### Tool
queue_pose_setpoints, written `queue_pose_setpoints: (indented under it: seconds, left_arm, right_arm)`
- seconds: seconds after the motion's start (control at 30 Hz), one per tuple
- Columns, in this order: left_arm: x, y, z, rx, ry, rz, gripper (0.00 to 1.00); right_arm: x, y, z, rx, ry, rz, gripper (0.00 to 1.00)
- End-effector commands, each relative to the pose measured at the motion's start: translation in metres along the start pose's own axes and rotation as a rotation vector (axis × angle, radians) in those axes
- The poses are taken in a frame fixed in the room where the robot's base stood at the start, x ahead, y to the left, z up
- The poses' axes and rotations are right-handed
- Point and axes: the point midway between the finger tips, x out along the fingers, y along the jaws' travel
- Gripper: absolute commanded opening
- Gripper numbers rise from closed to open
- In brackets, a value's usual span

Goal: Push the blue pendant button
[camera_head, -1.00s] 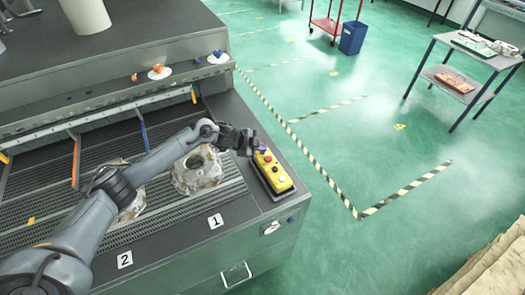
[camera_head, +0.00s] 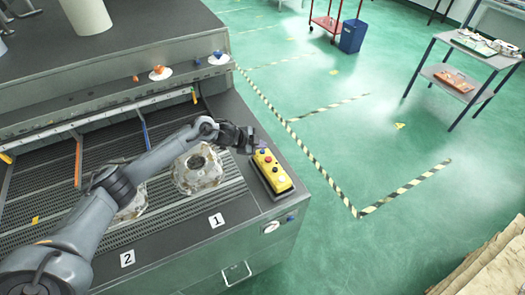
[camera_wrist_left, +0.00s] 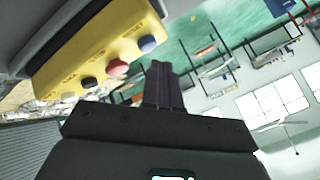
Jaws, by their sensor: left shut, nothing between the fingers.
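The yellow pendant (camera_head: 276,179) lies on the right part of the grey machine top. Its blue button (camera_head: 262,151) is at the end nearest my left gripper, with a red button beside it. My left gripper (camera_head: 251,141) is shut and empty, just beyond that end, very close to the blue button. In the left wrist view the pendant (camera_wrist_left: 90,45) fills the upper left, and the blue button (camera_wrist_left: 147,44) and red button (camera_wrist_left: 117,68) stick out. The shut fingers (camera_wrist_left: 160,70) are beside the blue button; a gap shows between them. My right gripper is not in view.
An aluminium casting (camera_head: 198,170) sits on the slatted bed under my left forearm, and another (camera_head: 133,206) is partly hidden behind the arm. A key switch (camera_head: 271,227) is on the machine front. Green floor to the right is open.

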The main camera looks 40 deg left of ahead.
Motion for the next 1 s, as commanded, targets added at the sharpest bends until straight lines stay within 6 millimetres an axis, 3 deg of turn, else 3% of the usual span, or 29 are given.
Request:
queue_pose_setpoints:
  seconds: [0.6,1.0]
  left_arm:
    - [-0.034,-0.025,-0.025,0.0,0.0,0.0,0.0]
    - [-0.035,-0.025,-0.025,0.0,0.0,0.0,0.0]
  right_arm:
    - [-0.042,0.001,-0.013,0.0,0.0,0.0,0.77]
    - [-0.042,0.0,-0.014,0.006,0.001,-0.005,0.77]
